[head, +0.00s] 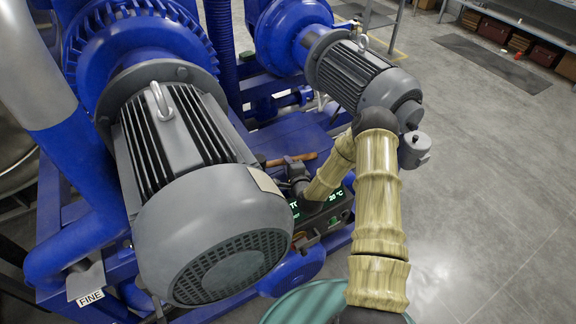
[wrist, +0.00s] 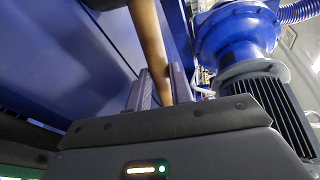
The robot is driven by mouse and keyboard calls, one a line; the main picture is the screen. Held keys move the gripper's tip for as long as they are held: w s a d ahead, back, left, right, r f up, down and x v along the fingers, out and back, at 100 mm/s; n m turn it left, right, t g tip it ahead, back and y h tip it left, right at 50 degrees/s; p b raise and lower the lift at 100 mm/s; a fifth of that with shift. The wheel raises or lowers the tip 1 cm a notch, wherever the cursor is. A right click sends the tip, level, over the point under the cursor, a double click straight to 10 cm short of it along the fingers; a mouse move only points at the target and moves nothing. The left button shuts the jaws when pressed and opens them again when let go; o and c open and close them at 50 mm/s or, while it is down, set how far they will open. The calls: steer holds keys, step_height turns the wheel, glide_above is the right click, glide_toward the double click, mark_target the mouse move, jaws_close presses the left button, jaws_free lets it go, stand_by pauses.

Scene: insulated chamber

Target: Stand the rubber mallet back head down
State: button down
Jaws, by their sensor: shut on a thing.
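The mallet shows as a brown wooden handle (head: 275,162) in the head view, roughly level across the tip of my gripper (head: 289,162). In the wrist view the handle (wrist: 150,40) runs from the top edge down between the two fingers of my gripper (wrist: 163,90). The gripper is shut on the handle.
A big grey motor (head: 210,200) stands left of my gripper, and a second motor (head: 355,75) stands behind. A dark unit with a green display (head: 328,208) sits close below. Blue frame plates (head: 290,135) lie around. Open floor (head: 490,190) is at right.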

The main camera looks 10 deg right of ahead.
steer(key=shift+f, duration=0.15)
steer(key=c, duration=1.2)
jaws_free()
steer(key=shift+o, duration=0.2)
steer(key=shift+s+f, duration=0.15)
steer(key=shift+s+f, duration=0.1)
steer(key=shift+s, duration=0.15)
steer(key=r+b+v, duration=0.1)
steer(key=v, duration=1.6)
steer(key=shift+w, duration=0.2)
steer(key=shift+w+f, duration=0.1)
